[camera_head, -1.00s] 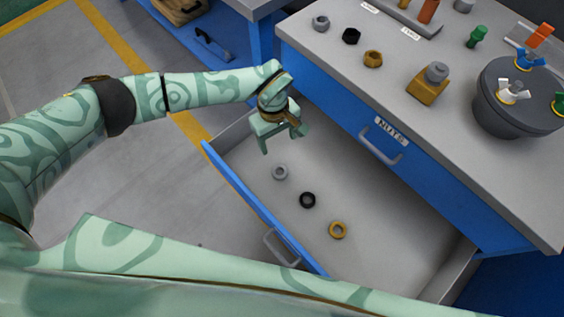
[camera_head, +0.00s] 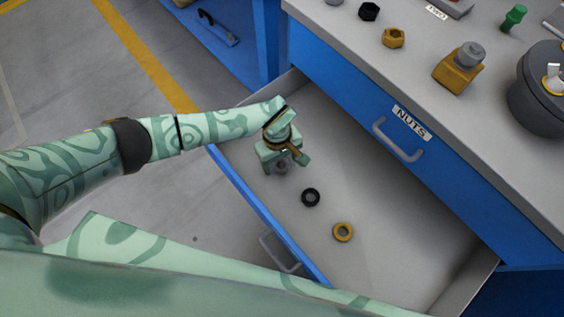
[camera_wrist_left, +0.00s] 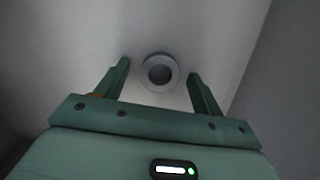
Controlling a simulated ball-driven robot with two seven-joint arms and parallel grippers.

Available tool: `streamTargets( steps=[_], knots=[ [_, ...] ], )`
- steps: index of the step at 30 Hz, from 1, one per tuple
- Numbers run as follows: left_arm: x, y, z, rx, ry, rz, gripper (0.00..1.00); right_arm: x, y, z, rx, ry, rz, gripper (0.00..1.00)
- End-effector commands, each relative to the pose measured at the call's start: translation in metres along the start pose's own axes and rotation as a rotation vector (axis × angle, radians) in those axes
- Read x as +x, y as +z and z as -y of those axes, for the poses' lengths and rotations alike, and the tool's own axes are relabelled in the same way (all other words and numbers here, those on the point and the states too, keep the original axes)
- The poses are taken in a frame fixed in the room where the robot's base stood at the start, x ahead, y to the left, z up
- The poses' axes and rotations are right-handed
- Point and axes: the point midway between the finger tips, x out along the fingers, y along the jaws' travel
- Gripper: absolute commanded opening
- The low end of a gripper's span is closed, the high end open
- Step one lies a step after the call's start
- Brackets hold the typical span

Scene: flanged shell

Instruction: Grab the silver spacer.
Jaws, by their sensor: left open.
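The silver spacer (camera_wrist_left: 159,72) is a grey ring lying flat on the floor of the open drawer. In the head view the spacer (camera_head: 281,167) is mostly hidden under my left gripper (camera_head: 283,165). In the left wrist view my left gripper (camera_wrist_left: 160,85) is open, with its two fingers on either side of the ring and apart from it. The gripper points down into the drawer. My right gripper is in neither view.
The open drawer (camera_head: 375,240) also holds a black ring (camera_head: 310,197) and a gold ring (camera_head: 343,232). The blue cabinet front labelled NUTS (camera_head: 411,122) rises behind it. The worktop above carries several nuts and a gold block (camera_head: 456,72). The drawer's right part is clear.

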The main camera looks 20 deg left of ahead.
Motion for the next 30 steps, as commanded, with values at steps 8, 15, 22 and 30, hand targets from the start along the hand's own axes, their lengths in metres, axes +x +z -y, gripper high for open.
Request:
streamTargets(
  steps=[8,15,22,30],
  knots=[
    [-0.002,0.000,0.000,0.000,0.001,-0.001,0.23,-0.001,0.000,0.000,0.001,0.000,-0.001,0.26],
    [-0.002,0.000,0.000,0.000,0.001,-0.001,0.16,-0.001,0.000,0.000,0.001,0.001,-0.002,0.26],
    [-0.032,0.002,-0.001,0.002,0.006,-0.007,0.16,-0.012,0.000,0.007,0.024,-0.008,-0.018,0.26],
    [-0.090,0.009,-0.001,0.003,0.006,-0.007,0.16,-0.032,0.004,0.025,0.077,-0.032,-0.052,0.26]
  ],
)
